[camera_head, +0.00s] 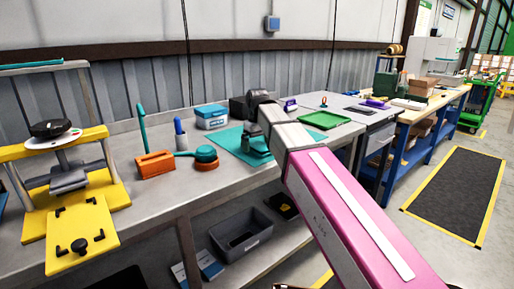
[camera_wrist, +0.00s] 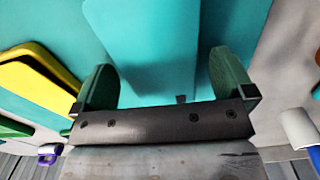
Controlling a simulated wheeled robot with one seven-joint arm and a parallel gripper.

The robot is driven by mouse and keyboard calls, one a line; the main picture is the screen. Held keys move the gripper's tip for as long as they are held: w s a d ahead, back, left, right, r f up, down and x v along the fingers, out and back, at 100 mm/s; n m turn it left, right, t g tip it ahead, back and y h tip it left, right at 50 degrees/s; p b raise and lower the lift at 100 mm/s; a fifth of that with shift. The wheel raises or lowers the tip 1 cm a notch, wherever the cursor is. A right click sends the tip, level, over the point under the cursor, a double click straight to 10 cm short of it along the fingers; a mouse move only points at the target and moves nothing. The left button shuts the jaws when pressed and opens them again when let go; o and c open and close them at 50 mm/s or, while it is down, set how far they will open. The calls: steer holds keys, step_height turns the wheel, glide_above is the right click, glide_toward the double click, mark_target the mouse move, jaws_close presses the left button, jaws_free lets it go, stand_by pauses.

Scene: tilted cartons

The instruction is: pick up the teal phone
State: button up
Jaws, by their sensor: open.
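The teal phone (camera_wrist: 145,40) shows in the wrist view as a flat, rounded teal slab lying on a teal mat (camera_wrist: 240,50). Its near end reaches in between the two dark green fingers of my gripper (camera_wrist: 165,85). The fingers are apart, one on each side of the slab, and I see no clear contact. In the head view my gripper (camera_head: 255,143) is low over the teal mat (camera_head: 229,139) on the grey workbench. The phone is not clearly visible there, as my gripper and wrist cover that part.
Left of the mat are an orange block (camera_head: 156,164) with a teal upright tool, a pen cup (camera_head: 181,141) and an orange-and-teal round item (camera_head: 205,154). A teal-and-white box (camera_head: 211,117) stands behind. A green tray (camera_head: 326,120) lies to the right. A yellow fixture (camera_head: 80,235) is at far left.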

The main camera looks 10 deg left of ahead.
steer(key=c, duration=1)
